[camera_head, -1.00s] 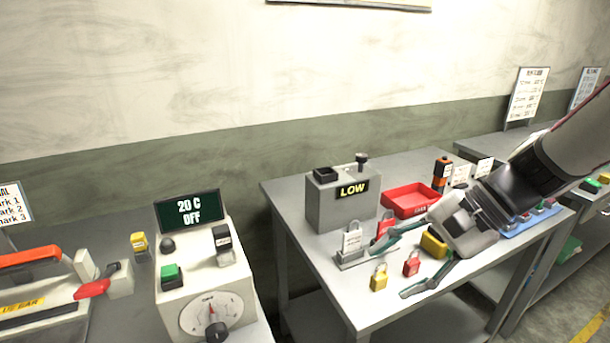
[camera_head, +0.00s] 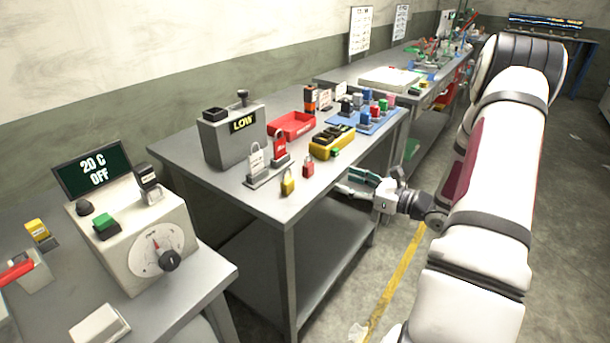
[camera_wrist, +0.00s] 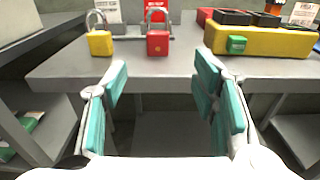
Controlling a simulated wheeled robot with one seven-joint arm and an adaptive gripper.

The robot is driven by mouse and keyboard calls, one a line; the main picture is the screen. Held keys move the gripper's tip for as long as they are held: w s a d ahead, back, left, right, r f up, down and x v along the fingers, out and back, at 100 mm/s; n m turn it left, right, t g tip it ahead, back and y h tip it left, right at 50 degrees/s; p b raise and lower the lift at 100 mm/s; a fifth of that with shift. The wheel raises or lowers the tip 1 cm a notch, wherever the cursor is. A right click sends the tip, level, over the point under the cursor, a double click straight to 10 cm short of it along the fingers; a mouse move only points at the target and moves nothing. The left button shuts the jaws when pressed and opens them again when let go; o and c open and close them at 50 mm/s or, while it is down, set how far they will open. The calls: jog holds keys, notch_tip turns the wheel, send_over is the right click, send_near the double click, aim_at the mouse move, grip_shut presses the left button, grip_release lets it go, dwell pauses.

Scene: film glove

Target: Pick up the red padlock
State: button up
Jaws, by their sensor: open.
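The red padlock (camera_head: 308,167) stands upright near the front edge of the grey table, with its shackle up. In the wrist view the red padlock (camera_wrist: 158,41) is ahead of my gripper, slightly left of the middle between the fingers. My gripper (camera_head: 352,183) is off the table's front edge, to the right of the padlock and apart from it. In the wrist view my gripper (camera_wrist: 165,95) has its teal-padded fingers wide apart with nothing between them.
A yellow padlock (camera_head: 288,182) stands just left of the red one. A tag stand with a red tag (camera_head: 280,147) is behind. A yellow box (camera_head: 332,143) is to the right, a red tray (camera_head: 291,125) further back. The table edge (camera_wrist: 170,83) lies between fingers and padlock.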

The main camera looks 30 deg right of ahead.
aim_at(311, 168)
jog(key=x, duration=0.8)
jog(key=shift+w, duration=0.1)
jog(key=x, duration=0.4)
jog(key=shift+w+a+r, duration=0.15)
jog(key=shift+a+r, duration=0.05)
jog(key=shift+a, duration=0.1)
jog(key=shift+w, duration=0.4)
jog(key=shift+a, duration=0.1)
grip_shut()
